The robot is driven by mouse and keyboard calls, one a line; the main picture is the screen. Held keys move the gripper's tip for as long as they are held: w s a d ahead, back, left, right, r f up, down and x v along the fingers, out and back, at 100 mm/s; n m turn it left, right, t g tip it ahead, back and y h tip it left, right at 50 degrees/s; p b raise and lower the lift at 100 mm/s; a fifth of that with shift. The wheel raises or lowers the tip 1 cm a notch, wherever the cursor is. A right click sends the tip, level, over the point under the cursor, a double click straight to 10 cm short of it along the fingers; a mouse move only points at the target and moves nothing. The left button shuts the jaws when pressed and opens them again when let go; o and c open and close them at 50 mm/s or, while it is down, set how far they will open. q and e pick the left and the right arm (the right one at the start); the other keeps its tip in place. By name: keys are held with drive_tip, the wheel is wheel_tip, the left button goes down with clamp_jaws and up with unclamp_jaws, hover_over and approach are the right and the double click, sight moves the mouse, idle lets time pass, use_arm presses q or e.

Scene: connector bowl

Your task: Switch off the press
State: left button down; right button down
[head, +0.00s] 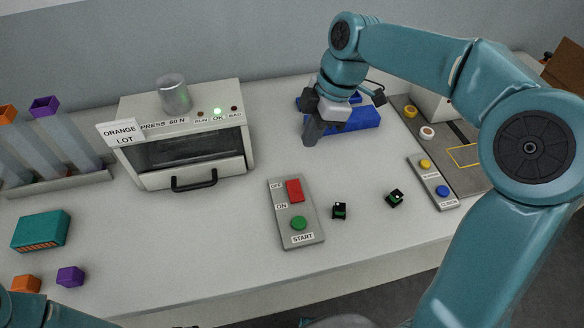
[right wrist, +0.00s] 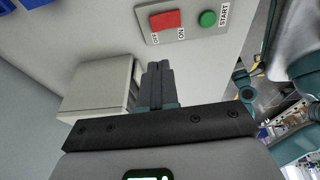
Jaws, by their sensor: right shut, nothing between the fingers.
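The press (head: 190,148) is a pale box with a dark window, a black handle and the label PRESS 60 N. I cannot tell which way the switch is tilted. My right gripper (head: 309,137) is shut and empty, beyond the panel and apart from the switch. In the right wrist view its fingers (right wrist: 158,72) are together, below the switch (right wrist: 165,20). My left gripper is out of view.
A blue bin (head: 355,120) stands behind the right gripper. Two small black-green connectors (head: 339,211) lie right of the panel. Another panel (head: 433,182) with yellow and blue buttons is farther right. A teal box (head: 41,231) is at left.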

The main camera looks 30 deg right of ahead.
drive_tip(key=shift+s+d, duration=0.1)
drive_tip(key=shift+d, duration=0.1)
drive_tip(key=shift+a, duration=0.1)
approach(293, 185)
drive_tip(key=x, duration=0.6)
drive_tip(key=shift+a, duration=0.1)
drive_tip(key=shift+w+f+b, duration=0.25)
drive_tip(key=shift+f+b, duration=0.45)
drive_tip(key=shift+f, duration=0.1)
drive_tip(key=shift+r+p, duration=0.3)
drive_tip(key=shift+p, duration=0.1)
drive_tip(key=shift+s, duration=0.1)
